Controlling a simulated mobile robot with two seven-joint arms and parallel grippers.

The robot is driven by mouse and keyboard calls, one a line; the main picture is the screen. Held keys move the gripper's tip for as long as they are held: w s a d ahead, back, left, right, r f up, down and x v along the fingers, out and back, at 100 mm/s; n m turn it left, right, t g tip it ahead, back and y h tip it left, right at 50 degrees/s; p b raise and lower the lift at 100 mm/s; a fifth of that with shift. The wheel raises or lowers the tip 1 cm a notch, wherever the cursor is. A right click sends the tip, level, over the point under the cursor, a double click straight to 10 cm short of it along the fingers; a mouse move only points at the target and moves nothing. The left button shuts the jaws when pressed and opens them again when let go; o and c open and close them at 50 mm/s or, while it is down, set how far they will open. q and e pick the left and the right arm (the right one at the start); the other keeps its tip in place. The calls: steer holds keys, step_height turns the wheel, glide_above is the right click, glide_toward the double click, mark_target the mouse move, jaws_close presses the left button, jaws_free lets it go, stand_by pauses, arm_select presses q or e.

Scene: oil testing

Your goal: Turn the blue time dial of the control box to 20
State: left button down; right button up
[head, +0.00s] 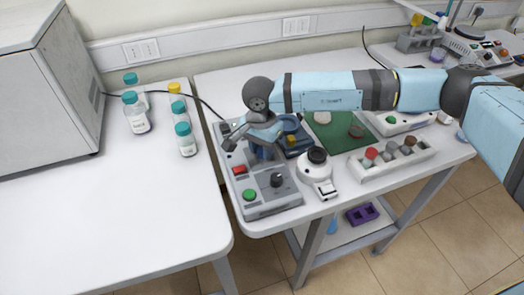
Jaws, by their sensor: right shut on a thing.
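The grey control box (269,199) stands near the left front edge of the right table. It carries a red button (239,170), a green button (249,195) and a black knob (278,180). My right gripper (262,146) reaches in from the right over the box's rear part and is shut on the blue time dial (264,153). The dial is mostly hidden by the gripper, and its setting cannot be read. My left gripper is not in view.
A white round device (317,172) with a black top stands just right of the box. A white rack (395,166) with several stoppered samples lies farther right, by a green mat (340,128). Several capped bottles (185,140) stand on the left table. A gap separates the tables.

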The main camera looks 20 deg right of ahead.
steer(key=shift+f+m+b, duration=0.2)
steer(key=shift+m+b, duration=0.45)
steer(key=shift+m, duration=0.25)
steer(key=shift+m+b, duration=0.6)
steer(key=shift+m, duration=0.4)
steer(key=shift+r+m+b, duration=0.1)
steer(key=shift+m+b, duration=0.65)
steer(key=shift+m, duration=0.45)
steer(key=shift+w+r+m+b, duration=0.1)
steer(key=shift+m+b, duration=0.4)
steer(key=shift+m, duration=0.6)
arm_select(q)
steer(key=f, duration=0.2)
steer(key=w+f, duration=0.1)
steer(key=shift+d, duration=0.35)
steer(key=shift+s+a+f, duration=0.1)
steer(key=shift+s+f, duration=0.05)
arm_select(e)
steer(key=shift+m, duration=0.4)
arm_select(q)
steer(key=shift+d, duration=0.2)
arm_select(e)
steer(key=o, duration=0.9)
